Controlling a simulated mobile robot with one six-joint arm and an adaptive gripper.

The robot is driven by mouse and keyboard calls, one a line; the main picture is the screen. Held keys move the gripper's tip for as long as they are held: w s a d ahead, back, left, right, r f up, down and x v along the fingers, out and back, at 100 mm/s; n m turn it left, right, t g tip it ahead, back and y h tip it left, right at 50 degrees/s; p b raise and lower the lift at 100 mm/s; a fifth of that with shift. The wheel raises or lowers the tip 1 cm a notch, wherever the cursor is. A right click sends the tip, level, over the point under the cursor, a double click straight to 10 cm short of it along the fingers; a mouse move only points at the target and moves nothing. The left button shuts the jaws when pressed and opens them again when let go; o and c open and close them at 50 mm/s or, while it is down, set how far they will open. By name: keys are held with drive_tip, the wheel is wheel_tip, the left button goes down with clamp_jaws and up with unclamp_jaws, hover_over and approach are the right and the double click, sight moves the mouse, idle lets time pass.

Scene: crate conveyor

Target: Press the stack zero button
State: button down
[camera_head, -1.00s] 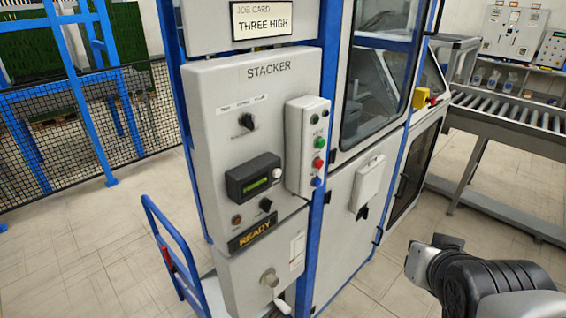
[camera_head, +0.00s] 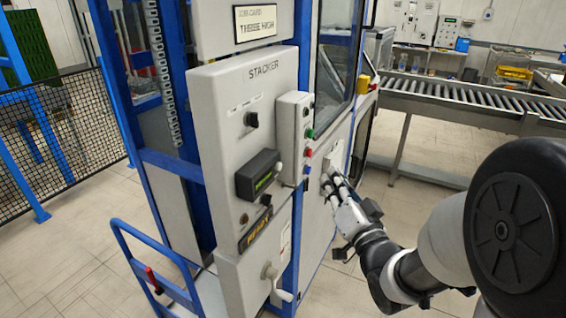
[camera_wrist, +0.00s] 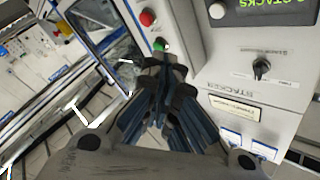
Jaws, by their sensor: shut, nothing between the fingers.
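The grey stacker panel (camera_head: 235,125) carries a dark counter display (camera_head: 258,175) with green text. A round pale button (camera_head: 279,168) is at the display's right end; it also shows in the wrist view (camera_wrist: 217,11), beside the green "STACKS" text. A narrow button box (camera_head: 293,140) holds a column of buttons, with a green one (camera_head: 309,133) and a red one (camera_head: 308,153). I cannot read which is labelled stack zero. My gripper (camera_head: 329,176) is shut and empty, right of the box's lower end. In the wrist view its fingertips (camera_wrist: 164,62) appear just below the green button (camera_wrist: 160,44).
A black selector knob (camera_head: 251,119) sits above the display. A crank handle (camera_head: 275,280) sticks out low on the panel. A blue trolley (camera_head: 155,265) stands at lower left. A roller conveyor (camera_head: 450,100) runs behind on the right.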

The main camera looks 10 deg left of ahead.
sight(279, 167)
drive_tip(key=shift+w, duration=0.1)
idle(0.3)
drive_tip(key=w+a, duration=0.3)
drive_tip(key=a, duration=0.5)
drive_tip(key=shift+p, duration=0.3)
drive_tip(key=shift+a, duration=0.2)
idle(1.1)
drive_tip(key=shift+w+a+b, duration=0.1)
drive_tip(key=shift+a+b, duration=0.2)
drive_tip(key=shift+b, duration=0.1)
drive_tip(key=shift+w+a+b, duration=0.15)
drive_tip(key=shift+a+b, duration=0.2)
drive_tip(key=shift+a, duration=0.05)
idle(0.8)
drive_tip(key=shift+d, duration=0.1)
drive_tip(key=shift+s+d+b, duration=0.3)
drive_tip(key=shift+d+b, duration=0.15)
drive_tip(key=shift+d, duration=0.25)
